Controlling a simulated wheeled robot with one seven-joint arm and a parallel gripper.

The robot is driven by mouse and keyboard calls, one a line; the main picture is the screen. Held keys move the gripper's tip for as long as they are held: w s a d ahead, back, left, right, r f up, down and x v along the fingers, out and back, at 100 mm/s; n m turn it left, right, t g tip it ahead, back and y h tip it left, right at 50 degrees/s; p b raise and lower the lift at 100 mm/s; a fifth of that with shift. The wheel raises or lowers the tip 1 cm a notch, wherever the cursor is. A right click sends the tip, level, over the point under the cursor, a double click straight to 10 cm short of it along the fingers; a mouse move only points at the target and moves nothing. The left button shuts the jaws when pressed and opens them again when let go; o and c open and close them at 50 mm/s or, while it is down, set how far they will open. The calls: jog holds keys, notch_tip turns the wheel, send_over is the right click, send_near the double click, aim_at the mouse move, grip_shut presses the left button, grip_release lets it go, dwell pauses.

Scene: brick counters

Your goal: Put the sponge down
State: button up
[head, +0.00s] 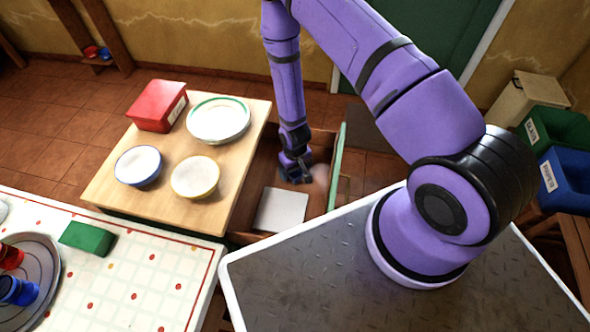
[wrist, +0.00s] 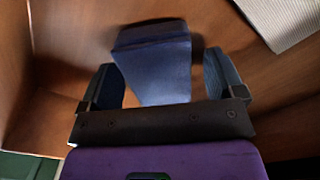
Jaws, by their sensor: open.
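My gripper (head: 295,176) is low inside an open wooden drawer (head: 331,138). In the wrist view, my gripper (wrist: 165,85) is open, with one finger on each side of a dark blue block (wrist: 155,62) that looks like the sponge. A gap shows between the block and each finger. The block appears to rest on the brown drawer floor, and its near end is hidden by my gripper's body. In the head view it is hard to tell apart from the dark fingers.
A pale grey flat thing (head: 281,209) lies in the drawer, also in the wrist view (wrist: 284,18). The wooden counter (head: 222,203) left of the drawer holds a red box (head: 157,106), a plate (head: 218,119) and two bowls. A green block (head: 87,238) lies on the dotted tablecloth (head: 120,290).

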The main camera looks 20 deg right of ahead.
jog(key=d+r+t, duration=0.3)
jog(key=r, duration=4.1)
jog(key=s+d+r+m+t, duration=0.1)
jog(key=s+d+r, duration=0.1)
jog(key=s+r, duration=0.7)
jog(key=s+d+r+t, duration=0.1)
jog(key=s+d+r, duration=0.1)
jog(key=s+r, duration=0.8)
jog(key=shift+s+r+m, duration=0.25)
jog(key=shift+s+m, duration=0.15)
jog(key=shift+s, duration=0.3)
